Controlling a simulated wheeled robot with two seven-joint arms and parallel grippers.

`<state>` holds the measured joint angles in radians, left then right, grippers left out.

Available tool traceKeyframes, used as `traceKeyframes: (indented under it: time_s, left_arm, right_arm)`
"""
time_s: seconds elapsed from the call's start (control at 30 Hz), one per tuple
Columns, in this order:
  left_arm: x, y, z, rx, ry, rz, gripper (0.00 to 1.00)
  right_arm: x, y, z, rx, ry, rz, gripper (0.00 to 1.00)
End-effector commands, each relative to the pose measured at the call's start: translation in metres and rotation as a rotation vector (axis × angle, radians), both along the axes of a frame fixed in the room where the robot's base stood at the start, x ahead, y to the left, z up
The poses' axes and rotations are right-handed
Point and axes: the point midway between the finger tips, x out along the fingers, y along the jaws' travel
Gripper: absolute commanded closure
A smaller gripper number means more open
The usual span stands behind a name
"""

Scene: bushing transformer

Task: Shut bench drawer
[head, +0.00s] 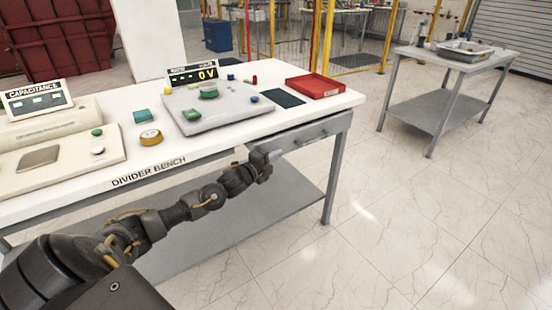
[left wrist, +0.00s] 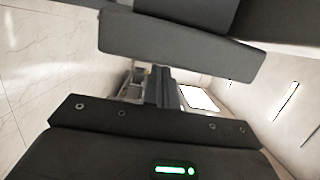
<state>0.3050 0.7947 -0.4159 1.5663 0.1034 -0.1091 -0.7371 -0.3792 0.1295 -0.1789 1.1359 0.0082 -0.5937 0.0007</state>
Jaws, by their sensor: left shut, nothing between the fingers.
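The bench drawer (head: 322,130) is a grey front with a bar handle, under the right end of the white divider bench top (head: 330,103). A dark gap shows between the drawer front and the bench top; I cannot tell for sure how far out the drawer stands. My left gripper (head: 274,154) is shut and empty, at the left end of the drawer front, left of the handle. I cannot tell whether it touches the drawer. In the left wrist view the gripper fingers (left wrist: 160,86) point away, with a blurred bright scene beyond. My right gripper is not in view.
A grey lower shelf (head: 225,215) runs below. The floor to the right is clear up to a side table (head: 450,62).

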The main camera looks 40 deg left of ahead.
Motion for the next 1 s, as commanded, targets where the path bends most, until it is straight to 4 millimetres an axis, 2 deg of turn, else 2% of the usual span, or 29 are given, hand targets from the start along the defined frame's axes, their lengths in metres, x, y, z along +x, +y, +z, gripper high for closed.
traceKeyframes:
  time_s: [0.17,0.43,0.5,0.7,0.8,1.0]
  left_arm:
    - [-0.001,-0.007,0.001,-0.002,0.000,-0.002,1.00]
    - [-0.010,-0.044,0.003,-0.004,0.003,-0.007,1.00]
    - [-0.032,-0.038,-0.003,0.003,0.004,-0.006,1.00]
    - [-0.076,-0.031,-0.002,0.002,0.004,-0.007,1.00]
    - [-0.091,-0.029,-0.002,0.000,0.003,-0.006,1.00]
    - [-0.106,-0.027,-0.001,0.000,0.001,-0.005,1.00]
  right_arm:
    - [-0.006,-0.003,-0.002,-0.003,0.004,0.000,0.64]
    - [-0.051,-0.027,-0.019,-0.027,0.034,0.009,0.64]
    - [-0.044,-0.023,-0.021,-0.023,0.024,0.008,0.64]
    - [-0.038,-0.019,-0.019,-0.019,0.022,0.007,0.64]
    - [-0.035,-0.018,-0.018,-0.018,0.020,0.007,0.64]
    - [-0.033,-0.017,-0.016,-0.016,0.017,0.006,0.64]
